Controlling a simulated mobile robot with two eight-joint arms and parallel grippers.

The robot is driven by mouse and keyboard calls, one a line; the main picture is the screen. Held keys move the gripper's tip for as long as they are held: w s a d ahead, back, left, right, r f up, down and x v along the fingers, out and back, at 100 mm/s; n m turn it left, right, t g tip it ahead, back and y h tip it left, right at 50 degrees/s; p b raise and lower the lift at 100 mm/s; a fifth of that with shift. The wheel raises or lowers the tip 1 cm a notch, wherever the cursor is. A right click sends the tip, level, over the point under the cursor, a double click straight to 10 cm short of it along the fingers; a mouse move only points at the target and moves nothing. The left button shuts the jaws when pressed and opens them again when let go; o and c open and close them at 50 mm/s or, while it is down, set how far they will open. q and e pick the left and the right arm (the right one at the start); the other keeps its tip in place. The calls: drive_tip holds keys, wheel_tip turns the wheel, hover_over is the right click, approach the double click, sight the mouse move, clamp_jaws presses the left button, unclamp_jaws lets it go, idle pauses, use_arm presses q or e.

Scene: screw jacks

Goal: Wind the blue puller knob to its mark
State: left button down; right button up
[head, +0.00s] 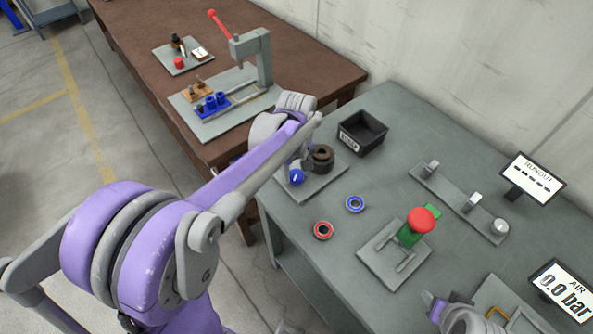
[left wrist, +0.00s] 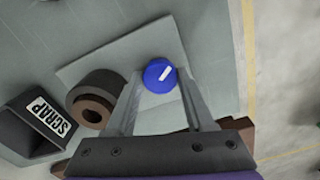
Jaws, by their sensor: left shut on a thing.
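The blue puller knob (head: 296,177) is at the front left of a grey plate (head: 318,188) on the green-grey bench. In the left wrist view the blue knob (left wrist: 160,75) shows a white pointer line slanting up to the right. My left gripper (left wrist: 158,82) is shut on it, one finger on each side. In the head view my left arm and wrist hide most of that gripper. A dark cylinder with a brown bore (head: 320,157) stands beside the knob on the plate. I cannot make out a target mark. My right gripper (head: 452,312) is partly in view at the bottom edge.
A black SCRAP bin (head: 362,132) stands behind the plate. A red-centred ring (head: 323,230) and a blue-centred ring (head: 355,204) lie to the right. A red-topped green fixture (head: 415,228) stands further right. The brown table (head: 140,70) holds a press.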

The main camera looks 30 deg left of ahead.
sight(296, 175)
use_arm(q)
drive_tip(key=m, duration=0.4)
drive_tip(key=shift+m+b, duration=0.35)
drive_tip(key=shift+m, duration=0.05)
drive_tip(key=shift+c, duration=1.3)
unclamp_jaws()
drive_tip(key=shift+r, duration=0.1)
wheel_tip(296, 175, up, 11)
drive_tip(key=shift+p, duration=0.35)
drive_tip(key=shift+f, duration=0.2)
drive_tip(key=s+d+f+m+t, duration=0.1)
drive_tip(key=s+d+f+t, duration=0.1)
drive_tip(key=s, duration=0.3)
drive_tip(key=s+d+f+m+t, duration=0.1)
drive_tip(key=s+d+f+m, duration=0.1)
drive_tip(key=s+f, duration=0.2)
drive_tip(key=s+d+f+m+t, duration=0.2)
drive_tip(key=s+f, duration=0.2)
drive_tip(key=s, duration=0.2)
drive_tip(key=shift+s+d+f+t, duration=0.1)
drive_tip(key=shift+s+d+t, duration=0.05)
drive_tip(key=shift+d+t, duration=0.15)
